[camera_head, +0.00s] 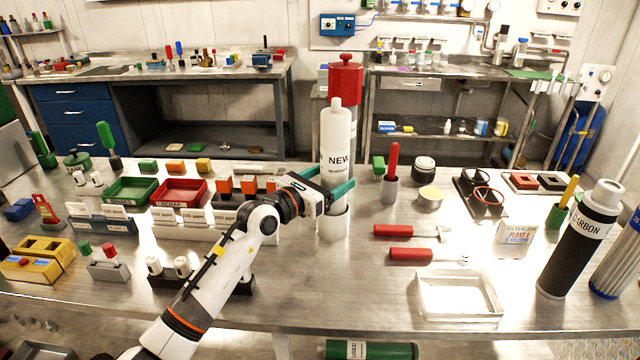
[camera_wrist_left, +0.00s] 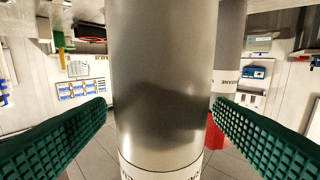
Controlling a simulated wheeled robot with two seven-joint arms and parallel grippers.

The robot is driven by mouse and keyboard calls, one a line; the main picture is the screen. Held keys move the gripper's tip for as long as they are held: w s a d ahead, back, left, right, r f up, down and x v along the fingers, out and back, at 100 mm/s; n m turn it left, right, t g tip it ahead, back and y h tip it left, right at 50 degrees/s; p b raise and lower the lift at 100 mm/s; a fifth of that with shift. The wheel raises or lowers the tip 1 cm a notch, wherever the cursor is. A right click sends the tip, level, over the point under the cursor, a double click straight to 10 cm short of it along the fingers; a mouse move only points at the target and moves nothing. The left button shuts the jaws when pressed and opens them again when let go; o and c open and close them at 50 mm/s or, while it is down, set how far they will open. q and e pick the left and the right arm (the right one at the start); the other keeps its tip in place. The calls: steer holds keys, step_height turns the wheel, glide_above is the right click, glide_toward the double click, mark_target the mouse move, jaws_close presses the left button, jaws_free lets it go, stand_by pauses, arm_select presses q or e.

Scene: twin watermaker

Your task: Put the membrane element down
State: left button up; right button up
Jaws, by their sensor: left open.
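The membrane element (camera_head: 337,135) is a tall white cylinder with a narrow top and a black "NEW" label. It stands upright in the head view, its lower end at a short white round holder (camera_head: 333,226) on the bench. My left gripper (camera_head: 329,181) is open, with its green fingers on either side of the cylinder's lower part. In the left wrist view the cylinder (camera_wrist_left: 165,70) fills the middle, and a gap shows between it and each finger. The arm's wrist partly hides the cylinder's lower left side. My right gripper is in neither view.
A red-topped cylinder (camera_head: 346,75) stands behind the membrane element. Red-handled tools (camera_head: 408,254) and a white tray (camera_head: 460,297) lie to the right, with a black carbon canister (camera_head: 574,250) beyond. Green (camera_head: 131,191) and red trays (camera_head: 180,193) sit left. Bare bench shows in front of the holder.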

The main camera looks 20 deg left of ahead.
arm_select(q)
steer(key=b+v, duration=0.1)
steer(key=v, duration=1.1)
